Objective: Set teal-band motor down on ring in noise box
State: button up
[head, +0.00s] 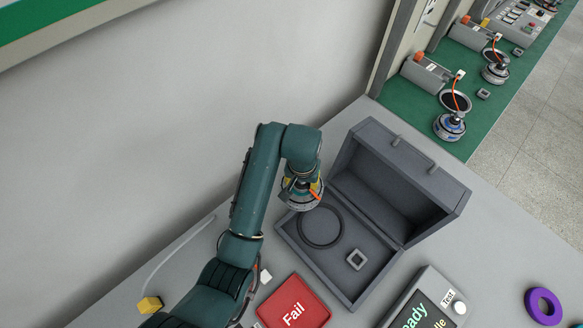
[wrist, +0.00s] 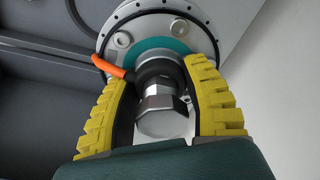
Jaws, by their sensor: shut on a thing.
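The teal-band motor (wrist: 205,30) is a grey disc with a teal ring around its dark hub, a metal shaft end and an orange cable. My gripper (wrist: 165,95) has yellow ribbed fingers shut on its shaft in the wrist view. In the head view the motor (head: 303,203) hangs under my gripper (head: 302,186), over the left back edge of the noise box. The noise box (head: 340,289) is grey with its lid open. The dark ring (head: 320,226) lies on its floor, just right of and below the motor in the picture. I cannot tell the motor's height above it.
A small square grey piece (head: 356,259) lies in the box, right of the ring. A red Fail pad (head: 293,303), a test display (head: 424,304), a purple ring (head: 543,306) and a yellow block (head: 149,304) surround the box. The open lid (head: 398,180) stands behind it.

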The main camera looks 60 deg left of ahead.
jog(key=w+d+p, duration=0.3)
jog(key=d+p, duration=0.1)
jog(key=d, duration=0.5)
jog(key=shift+w+r, duration=0.2)
jog(key=shift+w, duration=0.1)
jog(key=shift+f, duration=0.1)
notch_tip(320, 180, down, 11)
jog(key=b, duration=0.5)
jog(key=shift+b, duration=0.3)
jog(key=shift+f+b, duration=0.4)
jog(key=shift+f, duration=0.25)
jog(key=shift+f, duration=0.1)
jog(key=shift+f, duration=0.4)
jog(key=shift+f+b, duration=0.5)
jog(key=shift+f, duration=0.15)
dwell(0.5)
